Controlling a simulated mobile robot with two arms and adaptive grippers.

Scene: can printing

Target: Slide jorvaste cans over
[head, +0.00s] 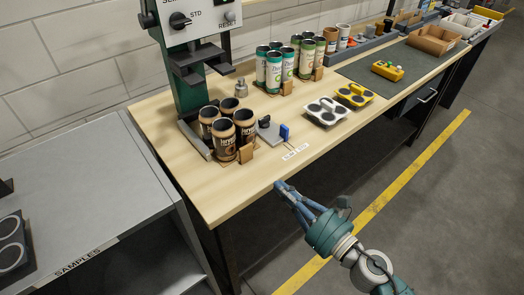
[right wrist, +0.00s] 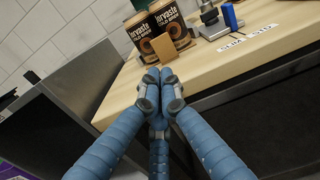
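Several brown jorvaste cans (head: 222,142) with dark open tops stand upright in a tight group at the near left of the wooden bench, beneath the green press. A small tan block (head: 247,153) stands against the front of the group. My right gripper (head: 284,188) is just off the bench's front edge, apart from the cans. In the right wrist view its fingertips (right wrist: 159,82) are together with nothing between them. My left gripper is out of view.
A clamp-like fixture with a blue part (head: 284,132) sits right of the cans, behind a SLIM/STD label (head: 295,151). White-and-green cans (head: 274,70) stand farther back. White (head: 326,111) and yellow (head: 355,95) trays lie right. The bench's front-left corner is bare.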

